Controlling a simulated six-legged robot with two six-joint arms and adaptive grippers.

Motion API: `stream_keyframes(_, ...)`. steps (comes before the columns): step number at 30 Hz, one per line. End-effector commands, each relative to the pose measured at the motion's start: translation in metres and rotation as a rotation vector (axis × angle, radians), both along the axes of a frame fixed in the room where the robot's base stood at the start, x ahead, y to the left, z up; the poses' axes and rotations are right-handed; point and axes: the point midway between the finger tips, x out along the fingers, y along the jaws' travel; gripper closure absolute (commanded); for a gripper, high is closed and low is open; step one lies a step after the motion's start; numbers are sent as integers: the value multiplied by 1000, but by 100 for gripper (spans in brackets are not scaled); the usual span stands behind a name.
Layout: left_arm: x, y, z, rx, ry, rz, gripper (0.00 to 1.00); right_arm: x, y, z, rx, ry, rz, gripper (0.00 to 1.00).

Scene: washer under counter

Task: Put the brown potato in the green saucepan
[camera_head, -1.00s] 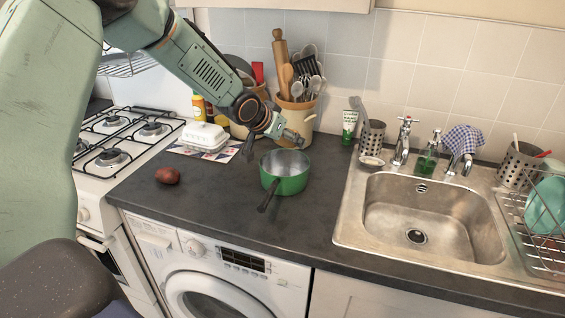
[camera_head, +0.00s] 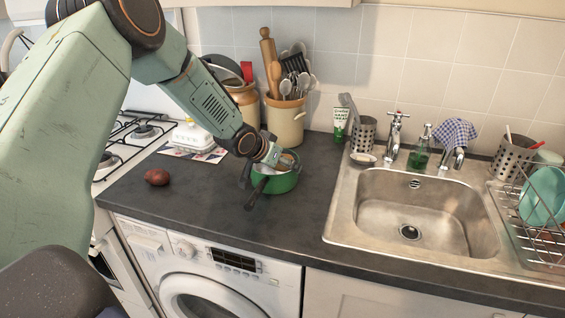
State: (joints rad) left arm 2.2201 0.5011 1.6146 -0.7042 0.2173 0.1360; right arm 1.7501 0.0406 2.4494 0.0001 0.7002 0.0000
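The reddish-brown potato (camera_head: 157,177) lies on the dark counter at the left, near the hob. The green saucepan (camera_head: 286,184) stands on the counter in the middle, its dark handle pointing to the front left. My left gripper (camera_head: 264,168) is at the saucepan, well right of the potato. Its fingers are apart, one at the pan's left rim and one over its opening. The gripper hides much of the pan's inside. A small tan patch shows by the right finger; I cannot tell what it is. My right gripper is out of view.
A utensil crock (camera_head: 285,122) stands behind the saucepan, and a white butter dish (camera_head: 191,138) stands behind the potato. The sink (camera_head: 412,215) is at the right, the gas hob (camera_head: 140,135) at the left. The counter between potato and saucepan is clear.

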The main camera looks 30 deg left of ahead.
Motion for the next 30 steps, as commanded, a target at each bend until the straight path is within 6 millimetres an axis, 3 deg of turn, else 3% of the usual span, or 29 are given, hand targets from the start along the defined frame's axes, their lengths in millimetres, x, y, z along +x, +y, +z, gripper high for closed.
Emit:
stream_keyframes(4, 0, 0, 0, -1, 0, 1, 7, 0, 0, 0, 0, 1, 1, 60)
stream_keyframes(17, -3, 1, 3, -1, -1, 1, 7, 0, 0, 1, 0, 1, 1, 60)
stream_keyframes(26, -23, 2, 24, -5, -2, 2, 7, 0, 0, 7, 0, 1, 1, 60)
stream_keyframes(30, -35, 3, 36, -4, -2, 3, 7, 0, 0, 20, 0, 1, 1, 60)
